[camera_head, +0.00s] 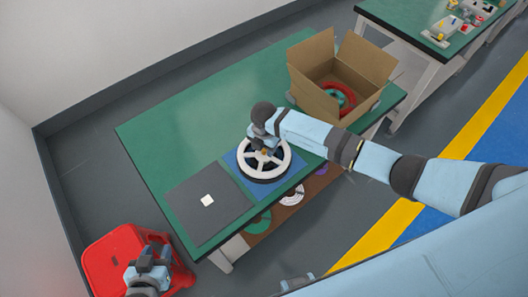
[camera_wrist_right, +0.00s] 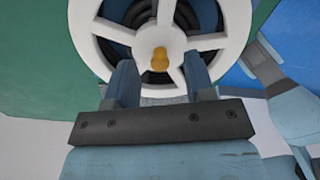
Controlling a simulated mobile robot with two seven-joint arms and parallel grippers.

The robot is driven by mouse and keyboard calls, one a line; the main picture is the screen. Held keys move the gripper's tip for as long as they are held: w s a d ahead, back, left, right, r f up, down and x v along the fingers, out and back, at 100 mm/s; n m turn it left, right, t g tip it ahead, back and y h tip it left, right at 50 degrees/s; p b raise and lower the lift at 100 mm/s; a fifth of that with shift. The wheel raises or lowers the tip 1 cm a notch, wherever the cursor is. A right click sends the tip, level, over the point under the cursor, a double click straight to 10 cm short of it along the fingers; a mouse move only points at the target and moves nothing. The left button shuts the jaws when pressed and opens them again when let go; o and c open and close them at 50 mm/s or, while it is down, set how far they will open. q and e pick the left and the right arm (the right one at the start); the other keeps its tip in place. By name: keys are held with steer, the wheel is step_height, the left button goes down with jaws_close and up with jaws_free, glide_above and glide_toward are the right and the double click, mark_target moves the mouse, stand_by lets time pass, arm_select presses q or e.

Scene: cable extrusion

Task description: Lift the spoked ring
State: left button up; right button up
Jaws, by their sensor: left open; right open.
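The white spoked ring (camera_head: 287,163) lies on a blue mat (camera_head: 236,165) near the front edge of the green table, with black showing beneath its rim. In the right wrist view the ring (camera_wrist_right: 237,28) fills the top, with a small orange-yellow piece (camera_wrist_right: 159,60) near its middle. My right gripper (camera_wrist_right: 161,66) is open, its two fingers apart at the ring's lower part, with a spoke between them; contact cannot be told. In the head view my right gripper (camera_head: 261,146) covers the ring's far side. My left gripper (camera_head: 149,268) is open above the red stool.
A dark grey panel (camera_head: 225,218) with a small white square lies left of the ring on the green table (camera_head: 165,130). An open cardboard box (camera_head: 315,98) with a red ring inside stands at the back right. The red stool (camera_head: 101,257) is at the lower left. The table's left back is clear.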

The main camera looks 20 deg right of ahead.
steer(key=shift+f, duration=0.65)
jaws_close()
steer(key=shift+r, duration=0.1)
